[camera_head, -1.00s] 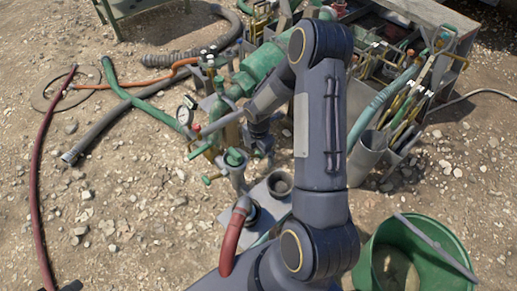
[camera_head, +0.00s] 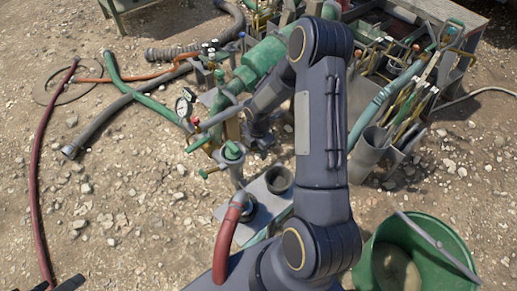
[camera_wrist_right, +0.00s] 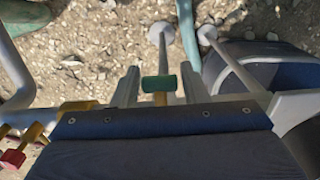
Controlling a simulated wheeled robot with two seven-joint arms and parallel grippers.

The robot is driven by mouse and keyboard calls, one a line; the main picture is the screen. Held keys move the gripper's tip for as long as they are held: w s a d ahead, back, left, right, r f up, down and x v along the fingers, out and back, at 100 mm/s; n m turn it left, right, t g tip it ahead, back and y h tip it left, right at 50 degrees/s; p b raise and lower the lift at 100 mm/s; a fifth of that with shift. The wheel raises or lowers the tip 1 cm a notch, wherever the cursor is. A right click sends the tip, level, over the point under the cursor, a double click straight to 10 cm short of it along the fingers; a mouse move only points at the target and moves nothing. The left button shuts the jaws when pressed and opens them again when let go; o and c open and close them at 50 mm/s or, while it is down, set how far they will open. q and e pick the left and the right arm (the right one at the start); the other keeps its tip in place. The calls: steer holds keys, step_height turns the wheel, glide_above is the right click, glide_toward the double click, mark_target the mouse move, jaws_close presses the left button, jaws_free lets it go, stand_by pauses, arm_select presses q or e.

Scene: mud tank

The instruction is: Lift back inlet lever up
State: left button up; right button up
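My right arm reaches over the valve and pipe assembly, and its wrist hides most of my right gripper in the head view. In the right wrist view my right gripper (camera_wrist_right: 160,90) is open, with one finger on each side of a green-handled lever (camera_wrist_right: 160,83). I see a gap at each side of the handle. I cannot tell for sure which inlet lever this is. In the head view green-handled levers (camera_head: 198,144) show left of the wrist, by a round gauge (camera_head: 183,107). A small dark part at the bottom left edge may be my left gripper (camera_head: 70,284); its fingers are not clear.
A red hose (camera_head: 226,240) joins the assembly at the front. A green bucket (camera_head: 440,235) stands at the lower right. A grey tube holder (camera_head: 366,155) and a rack of tools stand to the right. Hoses (camera_head: 40,170) lie on the gravel at left.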

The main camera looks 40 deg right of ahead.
steer(key=c, duration=0.5)
steer(key=shift+o, duration=0.2)
steer(key=shift+r, duration=0.15)
steer(key=shift+d+r+p, duration=0.45)
steer(key=shift+r+p, duration=0.15)
steer(key=shift+r, duration=0.15)
